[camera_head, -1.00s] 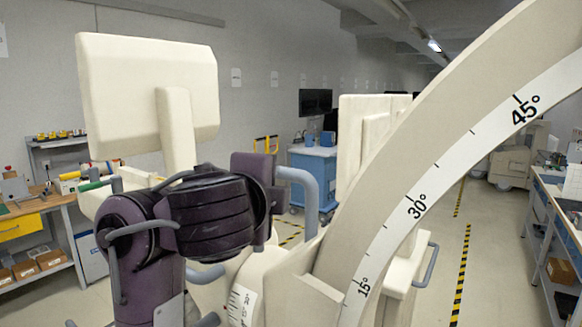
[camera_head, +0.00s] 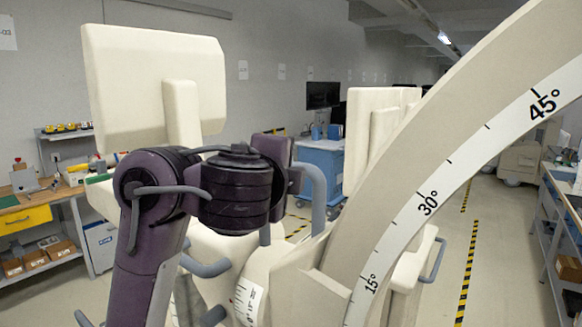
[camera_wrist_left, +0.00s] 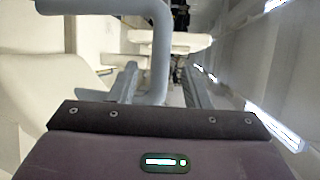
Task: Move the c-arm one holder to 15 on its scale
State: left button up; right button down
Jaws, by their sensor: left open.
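The c-arm (camera_head: 405,180) is a large cream arc on the right, with a white scale strip (camera_head: 400,240) reading 15°, 30° and 45°. A cream holder block (camera_head: 297,285) sits against the arc's lower end. A grey bent handle (camera_head: 318,185) rises by it. My left gripper (camera_head: 297,178) is at the handle's upper left; its fingers are largely hidden in the head view. In the left wrist view, the open fingers (camera_wrist_left: 160,85) point forward, and the grey handle (camera_wrist_left: 160,45) crosses in front, one leg coming down between them. Contact is unclear. My right gripper is out of view.
A cream panel (camera_head: 150,80) stands behind my left arm. A second small scale (camera_head: 248,300) sits low by the holder. A blue cart (camera_head: 322,165) is behind, a workbench (camera_head: 40,205) at left and another (camera_head: 560,210) at right. Floor between the arc and right bench is clear.

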pick_arm(q)
jog(key=shift+p+x, duration=0.55)
jog(key=shift+x, duration=2)
grip_shut()
